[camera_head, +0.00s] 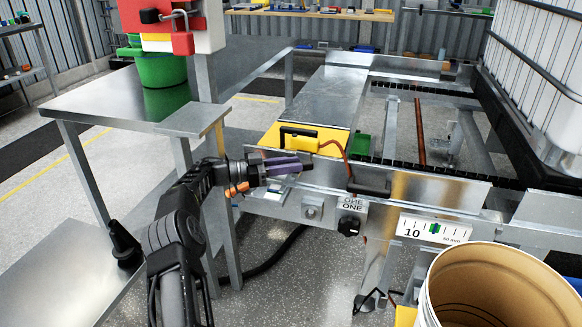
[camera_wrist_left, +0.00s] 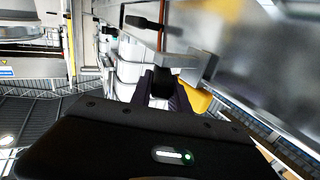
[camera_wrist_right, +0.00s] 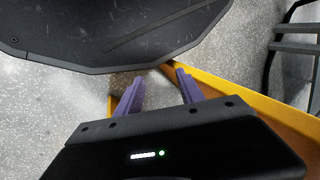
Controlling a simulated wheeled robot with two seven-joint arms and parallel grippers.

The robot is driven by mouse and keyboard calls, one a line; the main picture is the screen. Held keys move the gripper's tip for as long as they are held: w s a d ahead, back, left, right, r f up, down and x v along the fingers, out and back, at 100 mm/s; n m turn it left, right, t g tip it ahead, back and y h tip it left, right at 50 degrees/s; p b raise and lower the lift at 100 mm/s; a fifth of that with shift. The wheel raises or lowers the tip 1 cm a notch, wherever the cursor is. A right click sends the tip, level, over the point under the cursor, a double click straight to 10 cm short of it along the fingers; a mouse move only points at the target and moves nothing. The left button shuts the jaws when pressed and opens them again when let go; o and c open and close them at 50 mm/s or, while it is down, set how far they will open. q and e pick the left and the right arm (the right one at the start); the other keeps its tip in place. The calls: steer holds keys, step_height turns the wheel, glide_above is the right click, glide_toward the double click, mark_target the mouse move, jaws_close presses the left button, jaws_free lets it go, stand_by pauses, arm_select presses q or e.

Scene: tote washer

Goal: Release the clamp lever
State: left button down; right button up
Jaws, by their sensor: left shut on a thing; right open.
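My left gripper (camera_head: 290,166) is in front of the metal frame rail, left of the scale plate. Its purple fingers are shut on a small black grip (camera_wrist_left: 162,84), which looks like the end of the clamp lever; the fingers hide most of it. A grey metal bracket (camera_wrist_left: 203,64) and a yellow-orange part (camera_wrist_left: 198,98) sit right beside the fingers in the left wrist view. A black handle (camera_head: 368,186) with a red rod lies on the rail to the right. My right gripper (camera_wrist_right: 160,88) is open and empty above the speckled floor, outside the head view.
A black knob (camera_head: 349,226) and a scale plate (camera_head: 434,229) are on the front. A large drum (camera_head: 500,285) stands front right. A steel table (camera_head: 120,92) is at left.

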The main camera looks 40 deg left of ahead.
arm_select(q)
steer(key=shift+r, duration=0.15)
steer(key=c, duration=1.2)
jaws_free()
steer(key=shift+c, duration=0.2)
steer(key=v, duration=0.7)
steer(key=shift+s+a, duration=0.25)
steer(key=shift+a, duration=0.05)
steer(key=shift+o, duration=0.2)
